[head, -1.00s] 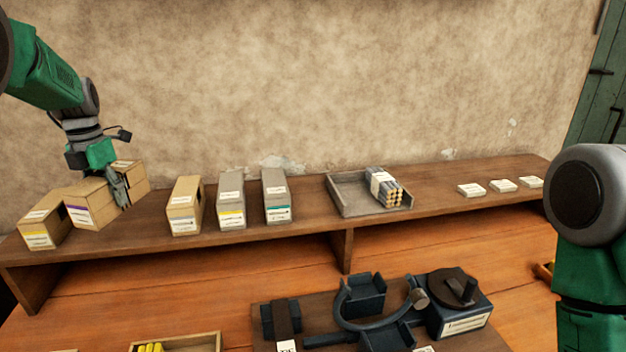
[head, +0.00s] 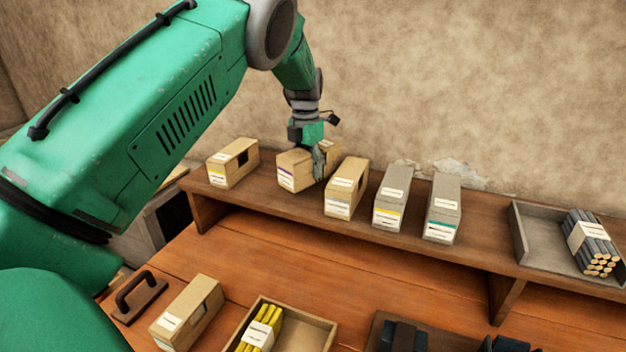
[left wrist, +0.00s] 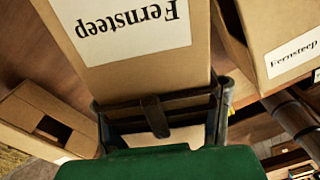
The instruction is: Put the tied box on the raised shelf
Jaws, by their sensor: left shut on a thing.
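My left gripper (head: 319,164) is shut on a tan carton with a purple-striped label (head: 293,171). The carton sits on or just above the raised shelf (head: 468,250), in the row of boxes; a gap beneath cannot be made out. In the left wrist view the fingers (left wrist: 160,108) are against a carton (left wrist: 140,65) with a white "Fernsteep" label. No tie or string shows on any box, so I cannot tell which is the tied one. My right gripper is out of view.
A yellow-label carton (head: 231,164) stands left of the held one. A tan carton (head: 346,188) and two grey boxes (head: 390,196) (head: 442,208) stand right of it. A grey tray (head: 535,240) holds bundled rods. Below are another carton (head: 187,313) and a wooden tray (head: 310,330).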

